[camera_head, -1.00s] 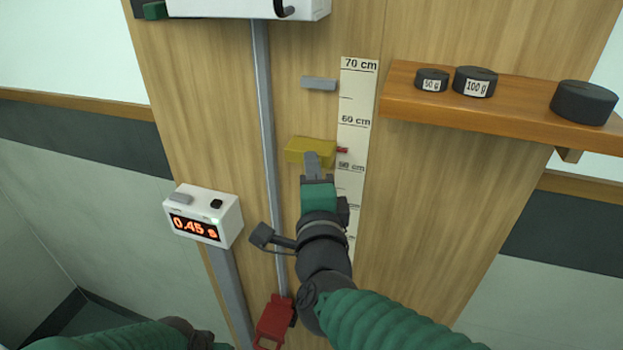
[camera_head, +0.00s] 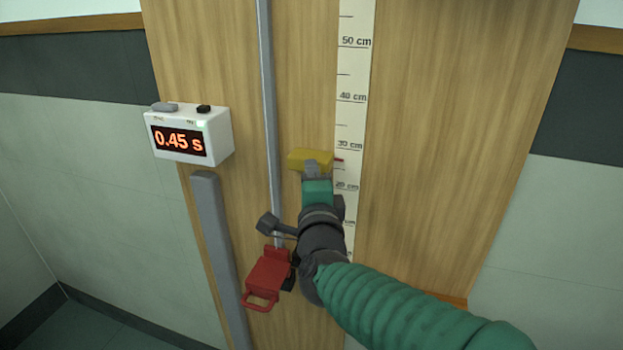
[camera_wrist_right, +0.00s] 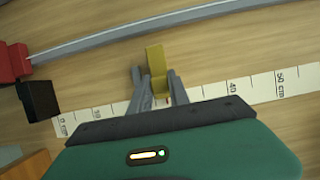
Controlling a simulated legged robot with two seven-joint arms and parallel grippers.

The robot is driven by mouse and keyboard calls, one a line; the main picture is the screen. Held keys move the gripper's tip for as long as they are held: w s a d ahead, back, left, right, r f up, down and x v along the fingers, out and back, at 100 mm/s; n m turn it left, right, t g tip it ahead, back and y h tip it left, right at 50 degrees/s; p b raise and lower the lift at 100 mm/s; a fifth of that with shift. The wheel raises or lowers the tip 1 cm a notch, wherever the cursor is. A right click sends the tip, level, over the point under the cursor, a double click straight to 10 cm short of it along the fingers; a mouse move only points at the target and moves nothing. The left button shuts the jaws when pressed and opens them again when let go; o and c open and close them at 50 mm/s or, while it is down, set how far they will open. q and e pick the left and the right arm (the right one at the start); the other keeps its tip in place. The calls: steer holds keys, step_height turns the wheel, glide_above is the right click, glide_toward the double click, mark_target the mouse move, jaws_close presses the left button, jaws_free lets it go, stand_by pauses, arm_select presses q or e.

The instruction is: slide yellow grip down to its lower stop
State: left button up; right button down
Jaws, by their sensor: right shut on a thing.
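The yellow grip (camera_head: 309,158) is a small block on the wooden board, beside the white centimetre scale (camera_head: 350,100). Its red pointer stands a little below the 30 cm label in the head view. My right gripper (camera_head: 312,168) is shut on the yellow grip from below and in front. In the right wrist view the yellow grip (camera_wrist_right: 156,68) stands between the two grey fingers (camera_wrist_right: 156,85). The gripper hides part of the grip and of the scale's lower end. My left gripper is not in view.
A red catcher (camera_head: 267,277) with a loop handle sits at the foot of the grey vertical rail (camera_head: 267,100), left of my right arm. The board right of the scale is clear.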

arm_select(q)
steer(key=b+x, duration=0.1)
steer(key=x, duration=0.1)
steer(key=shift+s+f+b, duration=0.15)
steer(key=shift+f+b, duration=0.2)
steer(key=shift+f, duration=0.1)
arm_select(e)
step_height(320, 180, down, 3)
steer(key=shift+w+d+r, duration=0.1)
steer(key=shift+d+r, duration=0.05)
steer(key=c, duration=1.2)
jaws_free()
steer(key=shift+c, duration=0.2)
